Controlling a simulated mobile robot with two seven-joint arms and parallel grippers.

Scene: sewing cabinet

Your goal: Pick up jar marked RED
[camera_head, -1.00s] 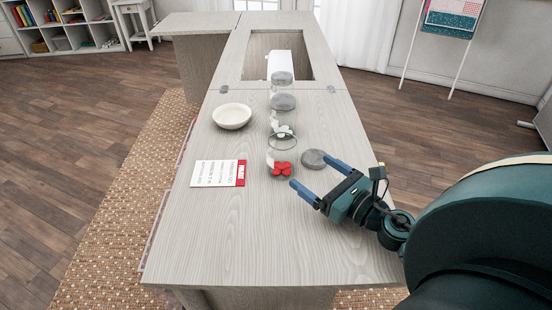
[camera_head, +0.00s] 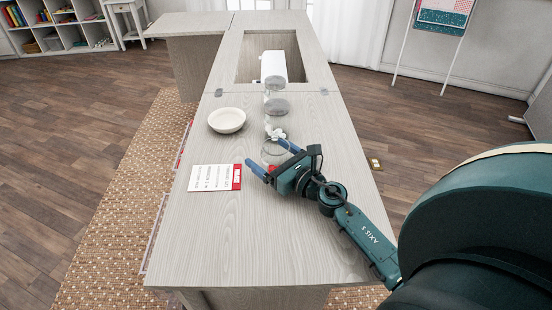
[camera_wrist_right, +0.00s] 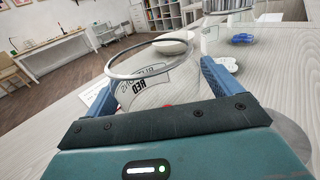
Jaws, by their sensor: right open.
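The open clear jar with red buttons (camera_head: 271,153) stands on the cabinet top. In the right wrist view the jar (camera_wrist_right: 147,86) shows its round rim and a label reading RED, between the two blue fingers. My right gripper (camera_head: 265,153) is open with a finger on each side of the jar; I cannot tell whether either touches it. In the head view the gripper hides most of the red buttons. My left gripper is not in view.
Behind stand a jar with white buttons (camera_head: 278,133) and more jars in a row. A cream bowl (camera_head: 227,120) and a red-and-white card (camera_head: 215,178) lie to the left. A grey lid (camera_wrist_right: 291,142) lies beside the gripper. The front of the top is clear.

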